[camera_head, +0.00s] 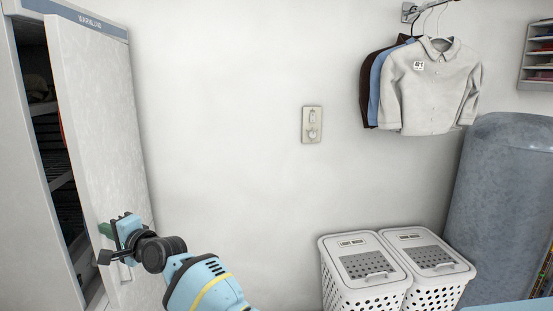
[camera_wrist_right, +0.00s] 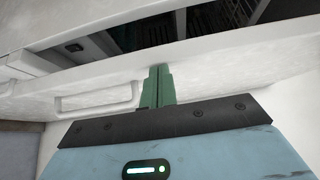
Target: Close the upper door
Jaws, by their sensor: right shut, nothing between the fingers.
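The upper door (camera_head: 95,120) is a tall white panel on the cabinet at the left of the head view. It stands ajar, with a dark gap along its left edge showing shelves inside. My right gripper (camera_head: 106,230) is at the lower left part of the door, close to its free edge. In the right wrist view its green fingers (camera_wrist_right: 158,86) are together and empty, with their tips at the door's edge; I cannot tell whether they touch it. A white bar handle (camera_wrist_right: 97,99) on the door is left of the fingers. My left gripper is not in view.
Two white laundry baskets (camera_head: 338,287) stand on the right, before a grey tank (camera_head: 506,190). Small shirts (camera_head: 432,85) hang from a wall rack above them. A switch plate (camera_head: 312,125) is on the wall. The space between the door and the baskets looks clear.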

